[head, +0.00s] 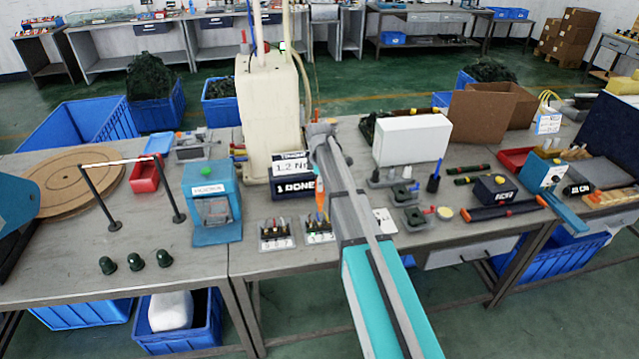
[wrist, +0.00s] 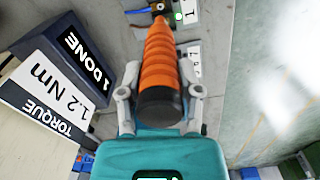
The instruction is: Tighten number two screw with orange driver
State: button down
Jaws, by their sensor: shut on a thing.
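The orange driver (wrist: 158,62) is held between the two fingers of my gripper (wrist: 160,72) in the wrist view, its dark cap toward the camera. In the head view the driver (head: 320,196) stands roughly upright over the right one of two small terminal blocks (head: 318,232). Its lower end is at or just above that block; I cannot tell whether it touches a screw. In the wrist view, a green light and a label with "1" show beside the far end of the driver. The number two screw cannot be made out. My arm hides most of the gripper in the head view.
A torque display (head: 291,176) reading "1.2 Nm" and "1 DONE" stands close behind the driver. The left terminal block (head: 275,236) sits beside the right one. A blue machine (head: 211,200) stands further left. Bare table lies in front of it, near several dark green domes (head: 135,262).

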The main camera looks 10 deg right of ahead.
aim_at(320, 199)
jog(key=shift+f+b, duration=3.05)
jog(key=shift+f, duration=0.1)
jog(key=shift+f+b, duration=0.55)
jog(key=shift+b, duration=0.05)
dwell(3.2)
